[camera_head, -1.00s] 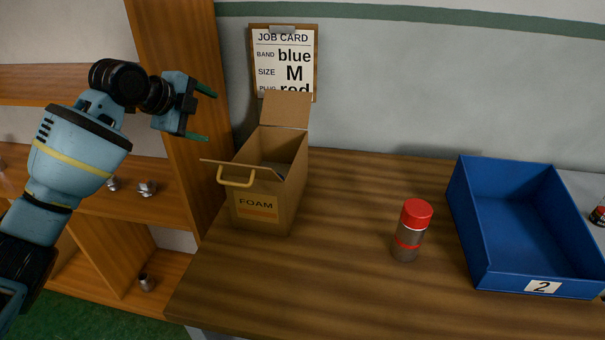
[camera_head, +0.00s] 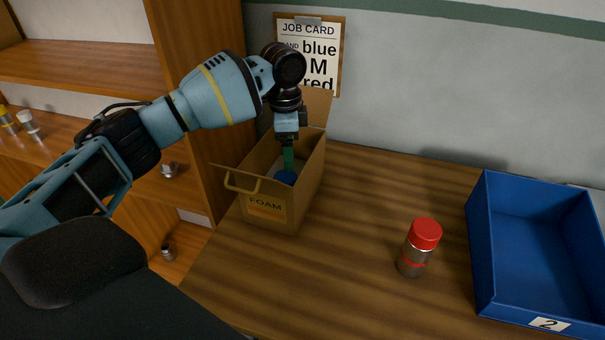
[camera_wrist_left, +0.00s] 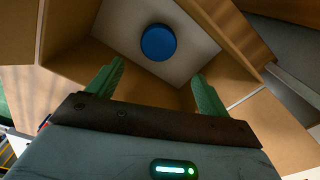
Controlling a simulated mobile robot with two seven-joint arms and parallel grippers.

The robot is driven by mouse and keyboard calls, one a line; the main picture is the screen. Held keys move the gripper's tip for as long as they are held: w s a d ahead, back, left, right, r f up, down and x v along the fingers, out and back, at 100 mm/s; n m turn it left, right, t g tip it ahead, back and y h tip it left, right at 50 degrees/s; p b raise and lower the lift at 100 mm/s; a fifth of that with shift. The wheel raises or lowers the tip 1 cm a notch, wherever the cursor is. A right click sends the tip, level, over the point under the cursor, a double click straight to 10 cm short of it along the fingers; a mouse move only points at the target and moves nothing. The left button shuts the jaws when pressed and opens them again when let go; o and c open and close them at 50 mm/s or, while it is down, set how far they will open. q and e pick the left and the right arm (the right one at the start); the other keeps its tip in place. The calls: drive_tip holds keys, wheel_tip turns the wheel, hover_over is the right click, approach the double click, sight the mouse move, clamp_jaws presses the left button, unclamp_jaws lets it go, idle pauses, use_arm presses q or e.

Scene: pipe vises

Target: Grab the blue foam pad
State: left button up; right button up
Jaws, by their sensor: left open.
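The blue foam pad (camera_head: 286,178) is a round disc lying on the light floor of the open cardboard FOAM box (camera_head: 265,207). In the left wrist view the pad (camera_wrist_left: 158,42) lies flat inside the box, beyond and between my fingertips. My left gripper (camera_head: 289,160) points down into the box from above. In the left wrist view its two green fingers (camera_wrist_left: 155,80) are spread wide and empty, apart from the pad. My right gripper is not in view.
A job card (camera_head: 309,55) hangs on the wall behind. A red-capped jar (camera_head: 418,248) and a blue bin marked 2 (camera_head: 480,245) stand to the right. Table between box and jar is clear.

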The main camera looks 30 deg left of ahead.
sight(285, 177)
use_arm(q)
drive_tip(key=shift+s+f, duration=0.1)
drive_tip(key=shift+s, duration=0.1)
drive_tip(key=shift+f, duration=1.35)
drive_tip(key=f, duration=0.4)
drive_tip(key=shift+s+a, duration=0.25)
drive_tip(key=shift+a, duration=0.05)
drive_tip(key=shift+f, duration=0.6)
drive_tip(key=shift+c, duration=0.2)
drive_tip(key=c, duration=1)
